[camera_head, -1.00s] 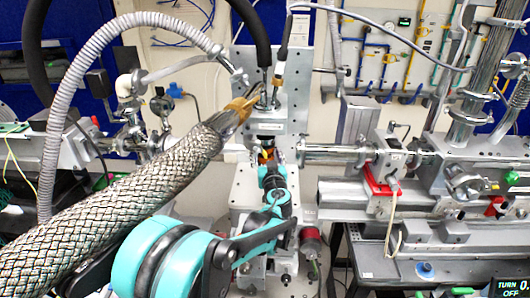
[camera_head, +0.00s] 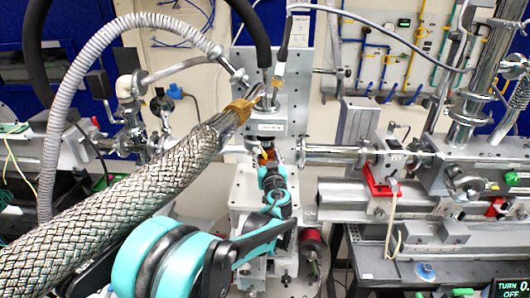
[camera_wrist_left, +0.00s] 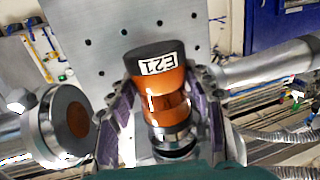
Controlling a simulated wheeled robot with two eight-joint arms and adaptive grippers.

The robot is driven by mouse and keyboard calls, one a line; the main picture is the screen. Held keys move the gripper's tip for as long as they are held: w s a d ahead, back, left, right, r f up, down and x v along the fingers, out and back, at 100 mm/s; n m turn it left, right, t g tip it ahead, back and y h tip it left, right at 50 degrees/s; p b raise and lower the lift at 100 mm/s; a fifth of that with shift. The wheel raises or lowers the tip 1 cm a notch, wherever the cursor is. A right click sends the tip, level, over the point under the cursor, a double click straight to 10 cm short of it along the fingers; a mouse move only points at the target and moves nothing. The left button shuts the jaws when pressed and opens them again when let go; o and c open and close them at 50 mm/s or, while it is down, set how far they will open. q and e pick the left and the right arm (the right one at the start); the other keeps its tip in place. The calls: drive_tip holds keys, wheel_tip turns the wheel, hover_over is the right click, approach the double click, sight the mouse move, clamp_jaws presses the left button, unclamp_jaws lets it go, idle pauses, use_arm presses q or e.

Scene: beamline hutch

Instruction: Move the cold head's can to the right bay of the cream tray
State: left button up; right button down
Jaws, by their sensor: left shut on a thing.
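In the head view my left gripper (camera_head: 268,160) is just below the cold head (camera_head: 266,126), and only a small patch of orange shows there. I cannot tell whether the can still touches the cold head. I cannot make out the cream tray in either view. My right gripper is not in view.
A horizontal metal pipe (camera_head: 330,152) runs right to a red-trimmed block (camera_head: 380,178). A large metal pipe end (camera_wrist_left: 65,125) is close left of the can in the wrist view.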

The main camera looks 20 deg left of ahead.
use_arm(q)
drive_tip(key=shift+f+b, duration=0.85)
drive_tip(key=shift+f, duration=0.2)
idle(0.5)
